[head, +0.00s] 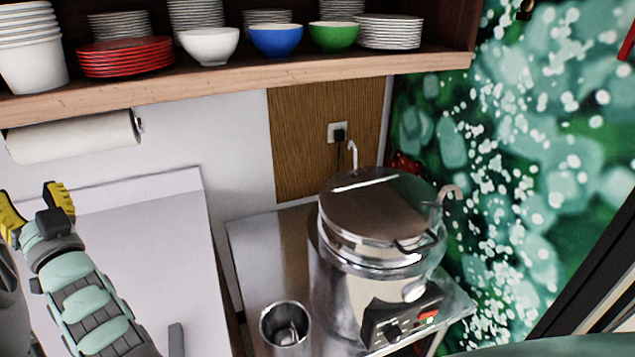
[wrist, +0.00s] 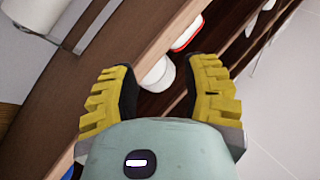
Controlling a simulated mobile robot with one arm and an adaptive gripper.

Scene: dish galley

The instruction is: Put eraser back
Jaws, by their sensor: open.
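No eraser shows in either view. My gripper (head: 37,207) is at the left of the head view, in front of the white wall and below the wooden shelf. Its two yellow ridged fingers stand apart. The wrist view also shows my gripper (wrist: 160,75) open, with nothing held between the fingers. The shelf and its dishes appear beyond the fingers there.
The wooden shelf (head: 250,79) holds white bowls, red plates (head: 125,57), a blue bowl (head: 276,40) and a green bowl (head: 334,36). A paper roll (head: 75,137) hangs below. A steel pot (head: 375,250) and metal cup (head: 285,325) stand on a steel counter.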

